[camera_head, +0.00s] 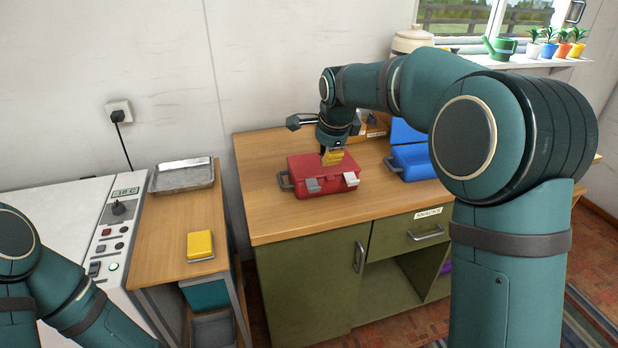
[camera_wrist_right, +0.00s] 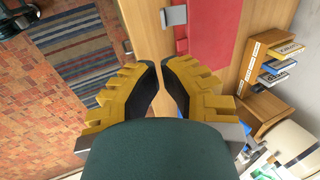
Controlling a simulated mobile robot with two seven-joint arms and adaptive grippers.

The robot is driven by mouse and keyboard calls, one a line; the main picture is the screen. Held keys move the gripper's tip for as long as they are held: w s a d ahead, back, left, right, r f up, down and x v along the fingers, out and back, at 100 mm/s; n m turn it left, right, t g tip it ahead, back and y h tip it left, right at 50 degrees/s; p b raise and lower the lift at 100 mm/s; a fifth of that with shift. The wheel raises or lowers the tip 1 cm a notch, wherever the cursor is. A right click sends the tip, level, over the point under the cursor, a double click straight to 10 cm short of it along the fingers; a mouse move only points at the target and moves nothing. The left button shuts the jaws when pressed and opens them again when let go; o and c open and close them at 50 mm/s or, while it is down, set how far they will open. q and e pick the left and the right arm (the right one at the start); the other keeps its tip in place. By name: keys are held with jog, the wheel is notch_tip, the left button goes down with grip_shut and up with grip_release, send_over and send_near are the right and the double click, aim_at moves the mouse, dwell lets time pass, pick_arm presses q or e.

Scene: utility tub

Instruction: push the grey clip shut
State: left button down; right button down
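A red case (camera_head: 330,175) with its lid down lies on the wooden worktop.
A blue case (camera_head: 408,160) with its lid raised stands to the right on the worktop. A small rack (camera_wrist_right: 265,75) with labelled items is behind. A yellow block (camera_head: 200,244) and a metal tray (camera_head: 182,175) are on the left bench. The worktop's front-left is clear.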

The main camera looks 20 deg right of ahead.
jog(key=shift+s+r, duration=0.15)
jog(key=b, duration=0.3)
send_near(313, 184)
jog(key=f, duration=0.4)
jog(key=d+f, duration=0.1)
jog(key=f, duration=0.2)
jog(key=shift+s, duration=0.25)
jog(key=shift+f, duration=0.15)
